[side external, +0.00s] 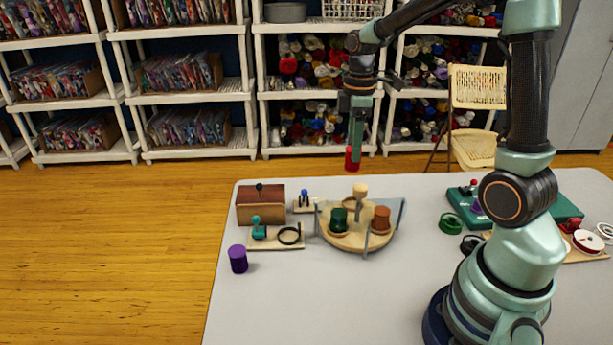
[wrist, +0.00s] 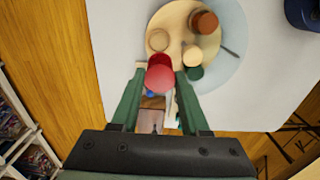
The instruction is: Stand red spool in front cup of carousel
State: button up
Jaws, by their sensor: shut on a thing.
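My gripper (side external: 353,152) is shut on the red spool (side external: 351,163), which hangs upright high above the table. In the wrist view the red spool (wrist: 160,74) sits between the fingertips (wrist: 158,78). The round wooden carousel (side external: 352,240) stands on the table below. In the wrist view, an empty-looking pale round cup (wrist: 158,40) lies on the carousel just beyond the spool. A brown spool (side external: 381,217) and a green spool (side external: 338,216) stand on the carousel. A cream round top (side external: 360,190) rises at its middle. The spool is apart from the carousel.
A brown box (side external: 260,206), a small board (side external: 276,240) with a black ring, and a purple spool (side external: 238,259) are left of the carousel. A pale translucent panel (wrist: 236,35) borders the carousel. Green items (side external: 455,222) stand at right. The table's front left is clear.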

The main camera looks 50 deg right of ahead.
jog(key=f, duration=0.3)
jog(key=d+f, duration=0.1)
jog(key=shift+s+f, duration=0.2)
jog(key=shift+s, duration=0.1)
jog(key=shift+f, duration=2.35)
jog(key=shift+f, duration=0.25)
jog(key=shift+f, duration=0.35)
jog(key=shift+f, duration=0.5)
jog(key=o, duration=1.1)
jog(key=shift+o, duration=0.2)
jog(key=shift+r, duration=3.8)
